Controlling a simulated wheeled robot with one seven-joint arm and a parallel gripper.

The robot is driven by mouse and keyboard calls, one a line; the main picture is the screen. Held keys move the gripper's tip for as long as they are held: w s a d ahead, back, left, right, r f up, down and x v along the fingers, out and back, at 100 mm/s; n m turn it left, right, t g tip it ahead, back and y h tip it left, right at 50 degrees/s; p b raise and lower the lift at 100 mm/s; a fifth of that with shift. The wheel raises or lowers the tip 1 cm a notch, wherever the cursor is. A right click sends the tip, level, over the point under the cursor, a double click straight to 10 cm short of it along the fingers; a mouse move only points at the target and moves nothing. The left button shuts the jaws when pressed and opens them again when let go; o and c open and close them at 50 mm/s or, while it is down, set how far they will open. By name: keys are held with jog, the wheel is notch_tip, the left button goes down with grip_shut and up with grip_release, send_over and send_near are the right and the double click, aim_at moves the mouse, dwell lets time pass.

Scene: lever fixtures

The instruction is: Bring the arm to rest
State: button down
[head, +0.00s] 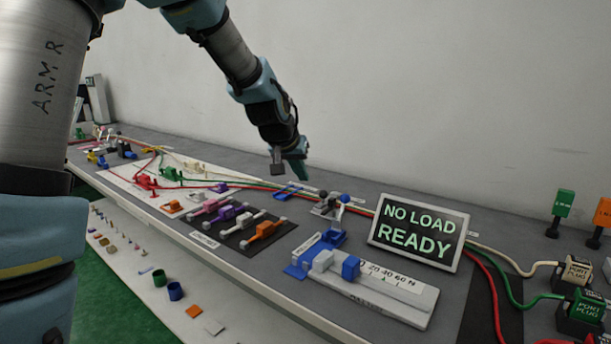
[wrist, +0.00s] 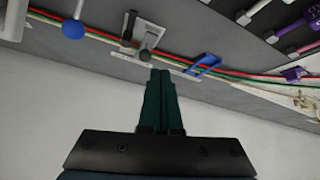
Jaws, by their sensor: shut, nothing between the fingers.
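My arm (head: 232,52) reaches in from the top of the head view, bent, with its end hanging above the back part of the grey bench. My gripper (head: 291,180) is held in the air near the wall, apart from the fixtures. In the wrist view my gripper (wrist: 160,73) shows two dark green fingers pressed together with nothing between them. Beyond the fingertips in that view is a small lever fixture with a grey knob (wrist: 145,55). A blue bracket (wrist: 204,64) lies to its right.
A sign (head: 418,233) reads "NO LOAD READY". In front of it is a force gauge (head: 400,301) with blue blocks. Coloured levers (head: 264,230) sit on a dark panel. Red, green and cream cables run along the bench to port plugs (head: 580,309). The white wall (head: 430,90) stands behind.

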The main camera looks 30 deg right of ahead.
jog(key=s+a+n+y+p, duration=0.2)
jog(key=a+n+y+p, duration=0.3)
jog(key=a, duration=2)
jog(key=s+a+n+g+p, duration=0.2)
jog(key=s+a+g+p, duration=0.1)
jog(key=s+a, duration=0.7)
jog(key=a+p, duration=0.1)
jog(key=a, duration=0.3)
jog(key=shift+s+y, duration=0.4)
